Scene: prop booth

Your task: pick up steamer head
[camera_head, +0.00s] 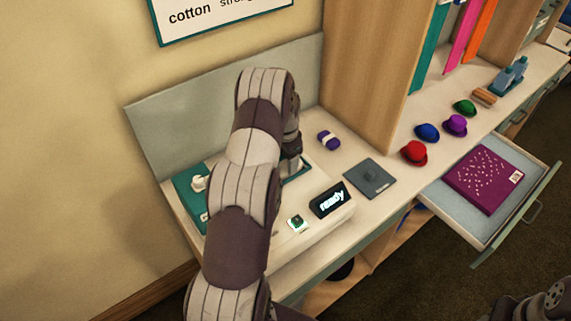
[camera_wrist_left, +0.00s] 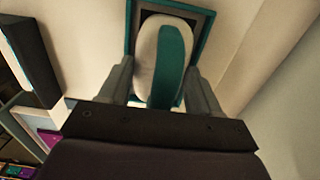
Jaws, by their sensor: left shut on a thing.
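The steamer head is a rounded white piece with a teal stripe (camera_wrist_left: 172,62) in the left wrist view. It sits over a dark recess with a teal frame (camera_wrist_left: 129,28). My left gripper (camera_wrist_left: 160,74) has one finger on each side of it and is shut on it. In the head view my left arm hides the steamer head and most of the gripper, above a white machine (camera_head: 318,226) with a "ready" display (camera_head: 330,199). I cannot tell whether the head is clear of the recess.
A purple bundle (camera_head: 329,138) and a grey plate (camera_head: 369,178) lie right of the machine. Several small hats, one red (camera_head: 414,153), stand farther right. An open drawer (camera_head: 486,239) holding a magenta box (camera_head: 484,179) juts out. A tall wooden panel (camera_head: 372,60) rises behind.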

